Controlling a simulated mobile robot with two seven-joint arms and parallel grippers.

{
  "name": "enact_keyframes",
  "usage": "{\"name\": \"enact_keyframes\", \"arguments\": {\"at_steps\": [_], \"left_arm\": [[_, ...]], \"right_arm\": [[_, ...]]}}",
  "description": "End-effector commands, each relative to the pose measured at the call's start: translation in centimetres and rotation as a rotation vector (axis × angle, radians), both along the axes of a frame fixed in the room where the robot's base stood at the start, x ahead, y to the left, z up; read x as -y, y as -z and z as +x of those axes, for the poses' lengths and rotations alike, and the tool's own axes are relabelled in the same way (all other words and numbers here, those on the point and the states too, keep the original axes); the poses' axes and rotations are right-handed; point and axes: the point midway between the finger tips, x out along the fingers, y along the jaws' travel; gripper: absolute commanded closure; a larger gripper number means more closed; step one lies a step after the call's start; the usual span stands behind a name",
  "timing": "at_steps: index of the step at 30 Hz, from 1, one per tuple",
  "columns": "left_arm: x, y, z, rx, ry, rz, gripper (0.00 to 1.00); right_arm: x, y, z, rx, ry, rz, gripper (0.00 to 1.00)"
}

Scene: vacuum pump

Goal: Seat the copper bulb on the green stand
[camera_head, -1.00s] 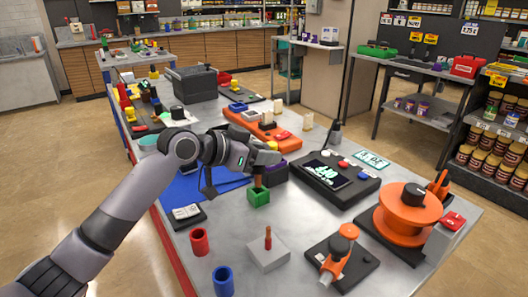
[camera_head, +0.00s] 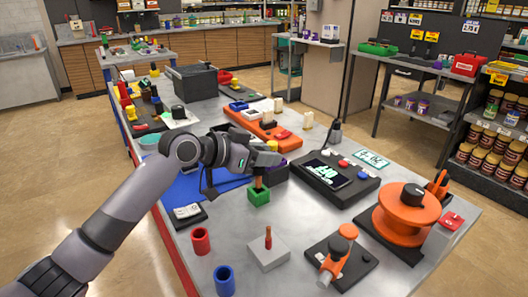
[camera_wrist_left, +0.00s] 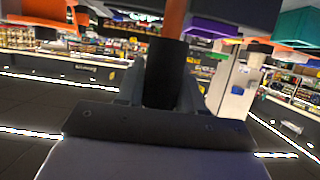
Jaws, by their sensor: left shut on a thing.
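The green stand (camera_head: 259,198) is a small block on the metal table, below my left gripper (camera_head: 261,168). The gripper is shut on the copper bulb (camera_head: 258,183), whose copper part shows just above the stand. Whether it touches the stand or sits in it, I cannot tell. In the left wrist view, the bulb's dark cylindrical part (camera_wrist_left: 166,75) is between my fingers, with an orange-copper shaft beyond it. My right gripper is not in view.
A grey block with an orange-red peg (camera_head: 268,254) stands nearby in front. Red (camera_head: 200,241) and blue (camera_head: 224,280) cups stand at the front left.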

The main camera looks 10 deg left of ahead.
Motion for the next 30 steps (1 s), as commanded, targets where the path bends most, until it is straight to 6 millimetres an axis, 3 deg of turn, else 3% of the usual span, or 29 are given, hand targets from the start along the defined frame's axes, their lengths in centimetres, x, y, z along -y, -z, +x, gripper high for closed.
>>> {"name": "enact_keyframes", "arguments": {"at_steps": [30], "left_arm": [[0.0, 1.5, 0.0, 0.002, 0.0, -0.001, 1.0]], "right_arm": [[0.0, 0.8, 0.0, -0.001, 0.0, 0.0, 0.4]]}}
